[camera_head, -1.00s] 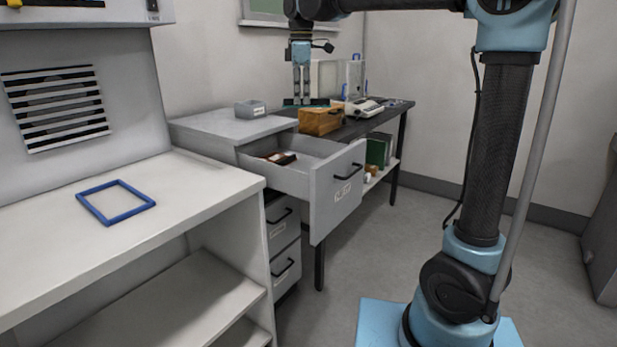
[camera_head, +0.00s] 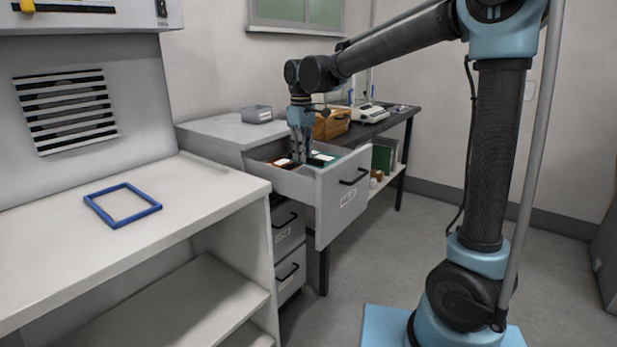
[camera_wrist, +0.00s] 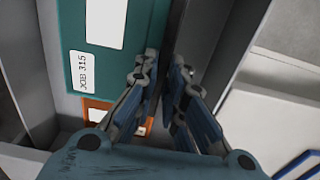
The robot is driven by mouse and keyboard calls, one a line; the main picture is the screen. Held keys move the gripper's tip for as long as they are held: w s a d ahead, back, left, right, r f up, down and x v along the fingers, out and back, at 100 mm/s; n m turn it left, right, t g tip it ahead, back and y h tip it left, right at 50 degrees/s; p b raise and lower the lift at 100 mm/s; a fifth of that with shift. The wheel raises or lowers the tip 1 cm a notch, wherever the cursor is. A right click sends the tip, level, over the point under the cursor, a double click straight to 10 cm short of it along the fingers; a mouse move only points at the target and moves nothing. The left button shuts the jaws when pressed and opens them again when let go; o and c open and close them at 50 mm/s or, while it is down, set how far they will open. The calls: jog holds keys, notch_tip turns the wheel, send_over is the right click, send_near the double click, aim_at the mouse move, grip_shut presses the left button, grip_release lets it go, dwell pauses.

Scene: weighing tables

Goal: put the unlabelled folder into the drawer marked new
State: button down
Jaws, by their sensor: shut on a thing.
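A teal folder (camera_head: 322,158) is inside the open top drawer (camera_head: 325,200) of the grey cabinet. In the wrist view the teal folder (camera_wrist: 75,30) shows a blank white panel and a white label reading JOB 315. My gripper (camera_head: 300,158) points down into the drawer. In the wrist view my gripper (camera_wrist: 163,85) is shut on the folder's edge, and the fingers partly hide the grip. An orange-brown folder (camera_head: 283,163) with a white patch lies in the drawer, partly beneath the teal one. The drawer front's label is too small to read.
A grey tray (camera_head: 257,114) stands on the cabinet top. Behind are a wooden box (camera_head: 332,124) and a scale (camera_head: 371,114) on the dark table. Closed drawers (camera_head: 286,228) are below. A blue frame (camera_head: 122,224) lies on the white bench at left.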

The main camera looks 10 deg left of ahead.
jog(key=shift+f, duration=3.55)
jog(key=c, duration=1.7)
grip_release()
jog(key=shift+o, duration=0.2)
notch_tip(320, 180, up, 12)
jog(key=shift+r, duration=0.1)
